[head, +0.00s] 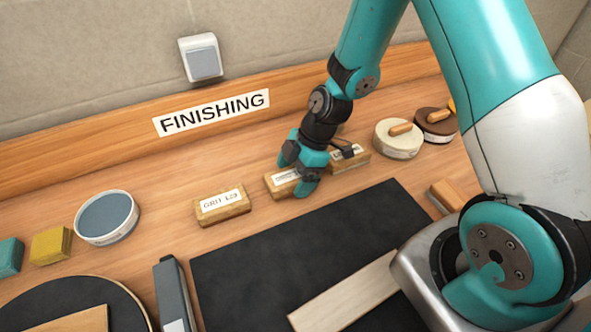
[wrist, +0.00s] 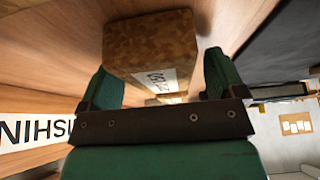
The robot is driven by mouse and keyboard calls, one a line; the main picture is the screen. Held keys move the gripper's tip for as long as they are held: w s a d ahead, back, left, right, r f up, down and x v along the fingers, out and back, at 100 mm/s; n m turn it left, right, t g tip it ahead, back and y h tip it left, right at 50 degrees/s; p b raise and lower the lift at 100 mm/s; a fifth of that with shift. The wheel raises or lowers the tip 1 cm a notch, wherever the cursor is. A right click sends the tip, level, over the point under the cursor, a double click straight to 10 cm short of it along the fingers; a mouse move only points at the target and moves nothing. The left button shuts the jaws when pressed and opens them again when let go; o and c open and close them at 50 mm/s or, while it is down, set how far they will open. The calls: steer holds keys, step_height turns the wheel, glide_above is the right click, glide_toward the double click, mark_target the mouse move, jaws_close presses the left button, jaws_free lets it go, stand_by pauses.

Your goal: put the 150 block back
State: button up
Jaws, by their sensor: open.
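A wooden block (head: 274,187) with a white label stands in the middle of a row of similar blocks on the bench, just behind the black mat. My gripper (head: 298,174) is over it, with its fingers hiding part of its label. In the wrist view the block (wrist: 150,42) lies between my two open fingers (wrist: 162,84), with a gap visible on each side. The block seems to rest on the bench.
A GRIT-labelled block (head: 222,205) stands to the left and another block (head: 349,162) close to the right. A black mat (head: 260,255) lies in front, with a pale board (head: 345,295) on it. Round pads (head: 398,139) stand farther right.

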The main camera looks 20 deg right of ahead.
steer(key=b+v, duration=0.2)
steer(key=v, duration=1)
steer(key=s+a+r+m, duration=0.5)
steer(key=s+r, duration=0.1)
steer(key=s, duration=0.3)
steer(key=s+a+r+m, duration=0.5)
steer(key=s+r+m, duration=0.1)
steer(key=s, duration=0.3)
steer(key=shift+s+h, duration=0.3)
steer(key=shift+h, duration=0.1)
